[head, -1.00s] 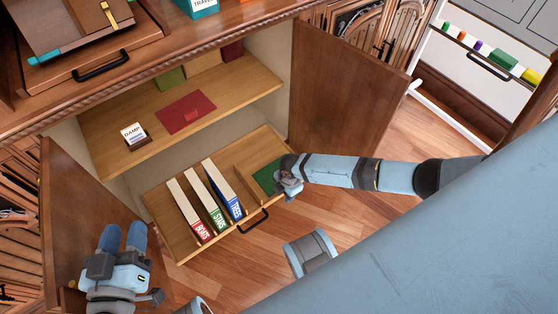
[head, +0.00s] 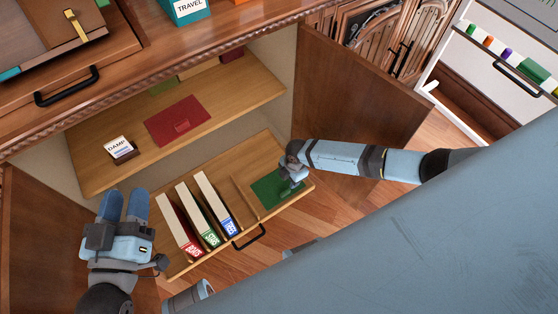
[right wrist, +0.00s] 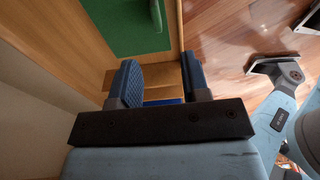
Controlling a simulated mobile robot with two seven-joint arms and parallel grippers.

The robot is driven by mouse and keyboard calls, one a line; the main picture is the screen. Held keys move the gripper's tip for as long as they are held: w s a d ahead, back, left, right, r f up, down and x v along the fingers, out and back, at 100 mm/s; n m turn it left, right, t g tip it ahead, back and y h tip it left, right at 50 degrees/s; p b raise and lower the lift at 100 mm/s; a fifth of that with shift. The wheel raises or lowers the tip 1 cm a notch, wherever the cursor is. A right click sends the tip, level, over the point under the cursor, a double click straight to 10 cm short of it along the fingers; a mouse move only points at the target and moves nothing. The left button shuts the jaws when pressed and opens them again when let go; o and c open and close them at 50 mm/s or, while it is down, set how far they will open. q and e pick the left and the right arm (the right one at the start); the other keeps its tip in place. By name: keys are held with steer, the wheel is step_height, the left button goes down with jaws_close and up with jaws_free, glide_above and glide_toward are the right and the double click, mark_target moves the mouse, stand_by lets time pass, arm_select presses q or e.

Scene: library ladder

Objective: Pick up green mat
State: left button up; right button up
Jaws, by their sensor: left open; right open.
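The green mat (head: 272,194) lies flat in the right-hand compartment of the pulled-out wooden drawer. Its upper right part is hidden by my right gripper (head: 292,180), which is over that side of the drawer. In the right wrist view the mat (right wrist: 122,24) shows at the top, beyond the two blue finger pads of the right gripper (right wrist: 160,78). These fingers are apart with nothing held between them. My left gripper (head: 123,206) is open and empty at the lower left, away from the mat.
Three books (head: 205,212) stand in the drawer's left part, beside a wooden divider. The drawer has a black handle (head: 250,238). Above it, a shelf holds a red mat (head: 178,122) and a DAMP box (head: 120,148). An open cabinet door (head: 350,95) stands behind my right arm.

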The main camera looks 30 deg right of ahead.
step_height(320, 180, down, 2)
steer(key=b, duration=0.5)
glide_above(286, 192)
steer(key=f, duration=0.4)
steer(key=shift+s+d+f, duration=0.15)
steer(key=shift+d+f, duration=0.15)
steer(key=shift+f, duration=0.05)
steer(key=shift+f+b, duration=0.35)
steer(key=shift+b, duration=0.1)
steer(key=f+b, duration=0.1)
steer(key=b, duration=0.1)
steer(key=f+b, duration=0.1)
steer(key=shift+w+a+f, duration=0.2)
steer(key=shift+a+f, duration=0.05)
steer(key=shift+f, duration=0.1)
step_height(286, 192, down, 2)
steer(key=shift+a+f+b, duration=0.1)
steer(key=shift+b, duration=0.9)
steer(key=shift+f, duration=0.1)
arm_select(q)
step_height(286, 192, down, 7)
steer(key=w+m+g+h, duration=0.1)
steer(key=m, duration=0.2)
steer(key=shift+w+d+r+g+h, duration=0.2)
steer(key=shift+d+g+h, duration=0.1)
steer(key=shift+d, duration=0.15)
arm_select(e)
jaws_close()
